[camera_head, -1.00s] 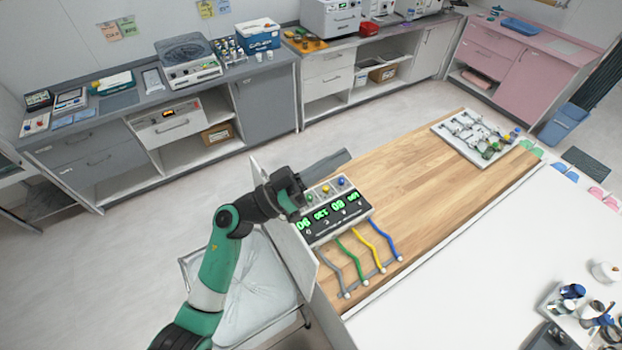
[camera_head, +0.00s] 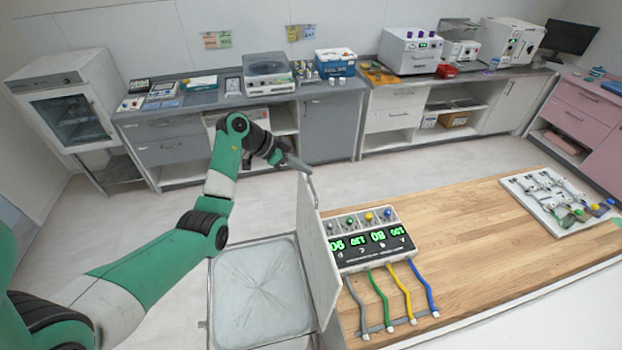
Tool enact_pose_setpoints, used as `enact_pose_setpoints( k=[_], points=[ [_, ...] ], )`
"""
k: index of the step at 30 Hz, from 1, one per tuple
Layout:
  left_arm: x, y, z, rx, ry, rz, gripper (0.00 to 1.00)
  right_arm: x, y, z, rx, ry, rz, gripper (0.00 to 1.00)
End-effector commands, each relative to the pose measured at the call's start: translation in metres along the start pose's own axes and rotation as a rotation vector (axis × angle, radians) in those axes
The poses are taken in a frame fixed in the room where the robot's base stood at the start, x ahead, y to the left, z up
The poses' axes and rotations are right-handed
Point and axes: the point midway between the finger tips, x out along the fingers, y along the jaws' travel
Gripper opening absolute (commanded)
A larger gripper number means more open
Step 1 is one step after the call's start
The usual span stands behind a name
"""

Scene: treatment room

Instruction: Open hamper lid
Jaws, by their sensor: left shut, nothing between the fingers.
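The hamper (camera_head: 262,290) stands at the lower middle, left of the wooden table. Its square frame surrounds a pale, creased bag-like surface. A white panel that looks like its lid (camera_head: 318,262) stands roughly upright along the hamper's right side, close to the table edge. My left gripper (camera_head: 303,165) is shut and empty, at the far top corner of the lid. I cannot tell whether its fingertips touch the lid. My right gripper is not in view.
The wooden table (camera_head: 480,235) carries a digital display box (camera_head: 370,240) with coloured leads and a white instrument board (camera_head: 560,200). Grey cabinets (camera_head: 330,128) line the back wall, with a glass-door cabinet (camera_head: 68,110) at left. Floor between cabinets and table is clear.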

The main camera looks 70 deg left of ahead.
Motion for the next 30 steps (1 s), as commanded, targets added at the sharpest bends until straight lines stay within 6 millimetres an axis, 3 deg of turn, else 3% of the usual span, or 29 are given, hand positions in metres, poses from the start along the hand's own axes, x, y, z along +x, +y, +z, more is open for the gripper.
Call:
enact_pose_setpoints(
  k=[15,21,30],
  points=[
    [0.098,0.002,0.002,0.001,-0.002,0.005,0.00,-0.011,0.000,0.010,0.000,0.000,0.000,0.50],
    [0.074,0.001,0.023,0.001,-0.001,-0.001,0.00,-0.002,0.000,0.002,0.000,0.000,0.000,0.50],
    [0.069,0.001,0.032,0.002,0.000,0.001,0.00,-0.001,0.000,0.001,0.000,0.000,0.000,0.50]
  ],
)
